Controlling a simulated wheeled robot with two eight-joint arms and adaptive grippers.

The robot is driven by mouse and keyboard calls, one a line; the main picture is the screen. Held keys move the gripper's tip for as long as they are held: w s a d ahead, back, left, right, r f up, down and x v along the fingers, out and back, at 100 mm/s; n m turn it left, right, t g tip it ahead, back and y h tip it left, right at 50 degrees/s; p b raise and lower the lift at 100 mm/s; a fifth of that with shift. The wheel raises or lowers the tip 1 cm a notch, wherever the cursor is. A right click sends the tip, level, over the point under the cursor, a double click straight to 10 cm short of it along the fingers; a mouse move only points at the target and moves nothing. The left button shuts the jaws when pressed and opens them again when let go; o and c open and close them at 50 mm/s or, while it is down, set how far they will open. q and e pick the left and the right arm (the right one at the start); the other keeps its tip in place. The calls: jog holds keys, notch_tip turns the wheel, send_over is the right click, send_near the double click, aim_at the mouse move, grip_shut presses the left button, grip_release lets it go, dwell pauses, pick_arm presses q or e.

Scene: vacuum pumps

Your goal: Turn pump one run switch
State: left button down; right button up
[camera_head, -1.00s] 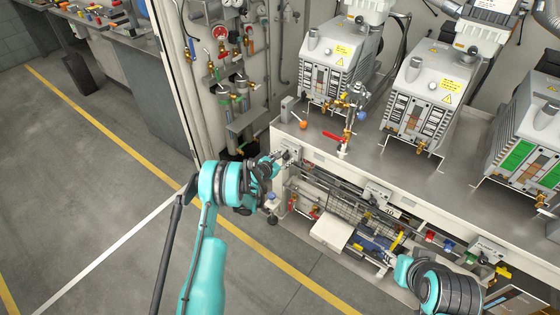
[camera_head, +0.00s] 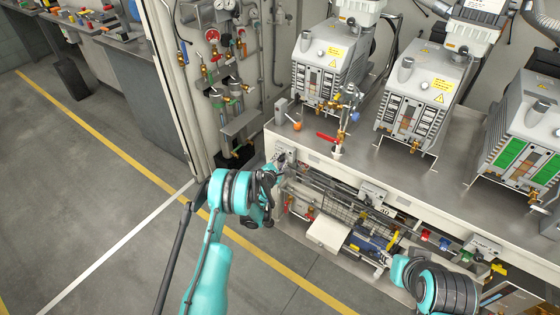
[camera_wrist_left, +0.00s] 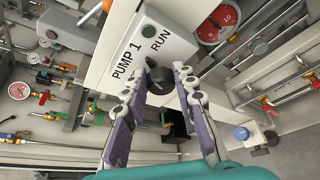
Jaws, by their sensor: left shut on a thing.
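The pump one run switch is a black knob (camera_wrist_left: 158,82) on a white panel (camera_wrist_left: 122,45) marked PUMP 1 and RUN, below a dark green round indicator (camera_wrist_left: 148,32). In the left wrist view my left gripper (camera_wrist_left: 160,76) has its two purple-padded fingers on either side of the knob, shut on it. In the head view my left gripper (camera_head: 279,165) is at the left end of the bench front, with the switch too small and covered to make out. My right gripper (camera_head: 382,259) is low at the bench front, its fingers unclear.
Three grey vacuum pumps (camera_head: 418,92) stand on the metal bench top (camera_head: 365,165). A red-handled valve (camera_head: 328,138) is above the panel. Gauges and valves (camera_head: 220,75) cover the wall at left. A wire basket (camera_head: 340,208) and pipes lie under the bench front.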

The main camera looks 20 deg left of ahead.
pick_arm(q)
jog(key=m, duration=0.2)
jog(key=m+t+y, duration=0.1)
jog(key=shift+s+d+f, duration=0.1)
jog(key=shift+d+f, duration=0.2)
jog(key=c, duration=1.2)
grip_release()
jog(key=shift+a, duration=0.2)
jog(key=shift+r, duration=0.1)
jog(key=shift+s, duration=0.1)
jog(key=shift+s+r, duration=0.15)
jog(key=shift+s, duration=0.7)
